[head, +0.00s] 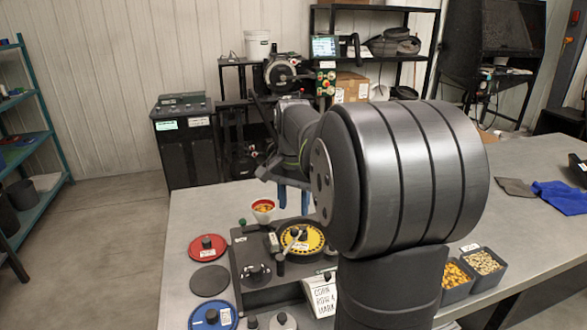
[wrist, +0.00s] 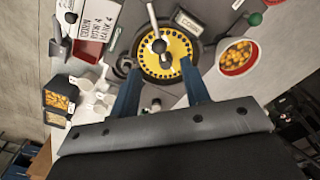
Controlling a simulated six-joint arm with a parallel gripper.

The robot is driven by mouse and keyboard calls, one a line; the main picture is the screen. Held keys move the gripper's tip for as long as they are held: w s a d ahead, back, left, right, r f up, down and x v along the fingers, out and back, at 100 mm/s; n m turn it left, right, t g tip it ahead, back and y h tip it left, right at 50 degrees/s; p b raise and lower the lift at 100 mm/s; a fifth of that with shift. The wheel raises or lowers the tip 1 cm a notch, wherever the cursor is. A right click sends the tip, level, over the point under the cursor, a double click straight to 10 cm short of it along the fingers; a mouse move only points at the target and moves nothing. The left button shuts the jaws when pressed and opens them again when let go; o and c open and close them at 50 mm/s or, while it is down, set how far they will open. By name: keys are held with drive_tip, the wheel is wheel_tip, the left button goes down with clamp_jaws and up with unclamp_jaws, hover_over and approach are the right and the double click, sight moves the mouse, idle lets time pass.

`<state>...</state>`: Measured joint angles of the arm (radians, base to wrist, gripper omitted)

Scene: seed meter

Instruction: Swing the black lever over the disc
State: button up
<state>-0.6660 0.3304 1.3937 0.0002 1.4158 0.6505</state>
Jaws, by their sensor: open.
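The seed meter (head: 262,292) is a dark grey housing on the table, with a yellow disc (head: 312,241) on its top. The disc has dark holes round its rim and a dark hub; it also shows in the wrist view (wrist: 182,70). A dark lever (head: 281,262) stands at the disc's left side in the head view. In the wrist view a rod with a round knob (wrist: 154,28) reaches from the top edge over part of the disc. My gripper (wrist: 161,92) is open and empty, its blue fingers apart near the disc. The fingers (head: 293,198) are partly hidden by my arm in the head view.
A red-rimmed cup of seeds (head: 263,207) stands behind the meter. Red (head: 207,247) and blue (head: 212,318) discs and a dark disc (head: 210,281) lie left. A white sign (head: 322,300) stands in front. Seed bins (head: 457,290) sit right.

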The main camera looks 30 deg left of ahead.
sight(294, 229)
wheel_tip(294, 229, up, 10)
drive_tip(key=shift+r, duration=0.25)
drive_tip(key=shift+f, duration=0.1)
idle(0.4)
wheel_tip(294, 229, down, 17)
drive_tip(key=shift+f, duration=0.2)
idle(0.4)
drive_tip(key=shift+r, duration=0.1)
wheel_tip(294, 229, up, 17)
wheel_tip(294, 229, down, 17)
drive_tip(key=shift+f, duration=0.1)
drive_tip(key=shift+d+m, duration=0.55)
drive_tip(key=shift+m, duration=0.35)
drive_tip(key=shift+o, duration=0.5)
